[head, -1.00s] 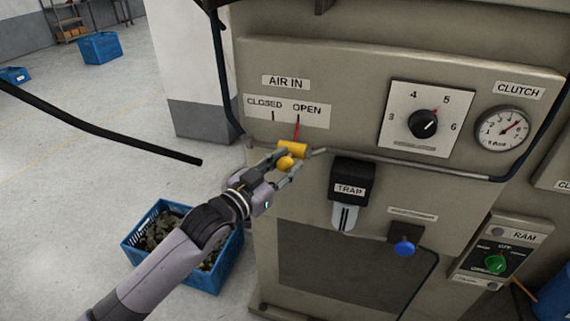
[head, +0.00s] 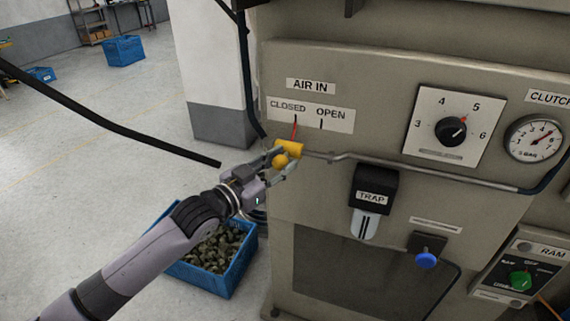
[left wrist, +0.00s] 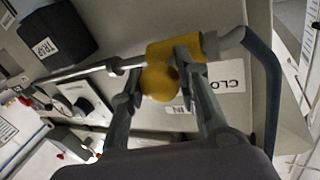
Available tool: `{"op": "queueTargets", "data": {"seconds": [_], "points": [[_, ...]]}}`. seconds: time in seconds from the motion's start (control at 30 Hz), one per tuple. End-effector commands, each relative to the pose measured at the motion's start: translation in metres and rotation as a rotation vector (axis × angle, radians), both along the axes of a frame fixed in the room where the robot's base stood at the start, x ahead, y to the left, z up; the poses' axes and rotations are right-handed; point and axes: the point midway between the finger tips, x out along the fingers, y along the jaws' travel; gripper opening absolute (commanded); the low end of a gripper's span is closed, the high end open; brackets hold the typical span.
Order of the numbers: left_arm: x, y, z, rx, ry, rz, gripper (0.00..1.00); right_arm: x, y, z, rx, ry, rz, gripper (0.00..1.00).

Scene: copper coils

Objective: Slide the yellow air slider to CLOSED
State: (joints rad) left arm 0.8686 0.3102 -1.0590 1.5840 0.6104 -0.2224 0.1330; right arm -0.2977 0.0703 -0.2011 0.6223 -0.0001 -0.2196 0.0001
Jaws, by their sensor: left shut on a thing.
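The yellow air slider (head: 290,148) sits on the thin grey pipe, below the AIR IN label plate (head: 311,114). Its red pointer stands at the CLOSED mark; the mark under OPEN is bare. My left gripper (head: 281,168) is shut on the slider's round yellow knob. The left wrist view shows the knob (left wrist: 160,84) between the two fingers and the slider body (left wrist: 172,50) on the pipe behind. The CLOSED label (left wrist: 226,78) is partly hidden by a finger there. My right gripper is in neither view.
The black TRAP unit (head: 374,188) hangs right of the slider, with a blue knob (head: 426,260) lower down. A dial (head: 450,131) and a gauge (head: 535,138) are farther right. A blue crate of dark pieces (head: 211,282) stands on the floor under my left arm.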

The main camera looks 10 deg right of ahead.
Motion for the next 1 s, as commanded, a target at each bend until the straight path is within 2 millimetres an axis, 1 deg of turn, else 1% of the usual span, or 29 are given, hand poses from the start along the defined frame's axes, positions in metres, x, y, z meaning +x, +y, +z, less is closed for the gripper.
{"op": "queueTargets", "data": {"seconds": [0.03, 0.17, 0.73, 0.87, 1.0], "points": [[0.003, 0.003, 0.001, 0.002, -0.005, 0.007, 0.30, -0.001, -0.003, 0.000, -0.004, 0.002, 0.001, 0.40], [0.002, 0.002, 0.001, 0.002, -0.005, 0.006, 0.39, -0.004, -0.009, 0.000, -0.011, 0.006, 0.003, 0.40], [-0.001, 0.002, 0.001, 0.001, -0.003, 0.001, 0.39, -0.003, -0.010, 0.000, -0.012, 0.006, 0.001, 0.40], [-0.007, 0.012, 0.001, 0.000, -0.004, 0.001, 0.39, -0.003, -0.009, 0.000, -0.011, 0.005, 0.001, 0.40], [-0.023, 0.035, 0.000, 0.002, -0.004, 0.003, 0.39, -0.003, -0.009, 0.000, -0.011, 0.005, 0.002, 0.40]]}}
